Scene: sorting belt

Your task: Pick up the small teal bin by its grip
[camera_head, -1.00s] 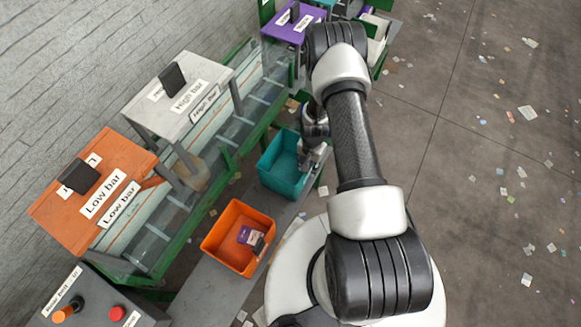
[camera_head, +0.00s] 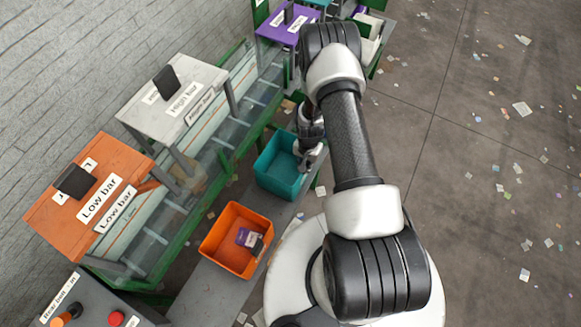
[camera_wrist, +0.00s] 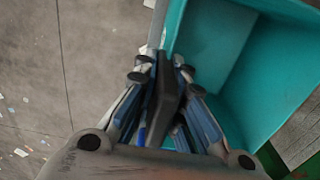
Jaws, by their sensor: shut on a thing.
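The small teal bin (camera_head: 281,178) stands on the grey bench beside the belt in the head view, and it looks empty. It fills the right side of the wrist view (camera_wrist: 268,75). My gripper (camera_wrist: 163,80) is at the bin's right side in the head view. Its fingers are closed from both sides on a dark upright grip (camera_wrist: 166,98) at the bin's edge. My arm and gripper partly cover that edge in the head view. I cannot tell any gap under the bin.
An orange bin (camera_head: 212,245) with a small purple-and-white item stands nearer on the bench. An orange low-bar frame (camera_head: 60,205) and a white high-bar frame (camera_head: 150,115) span the belt on the left. Open floor with scattered scraps lies right.

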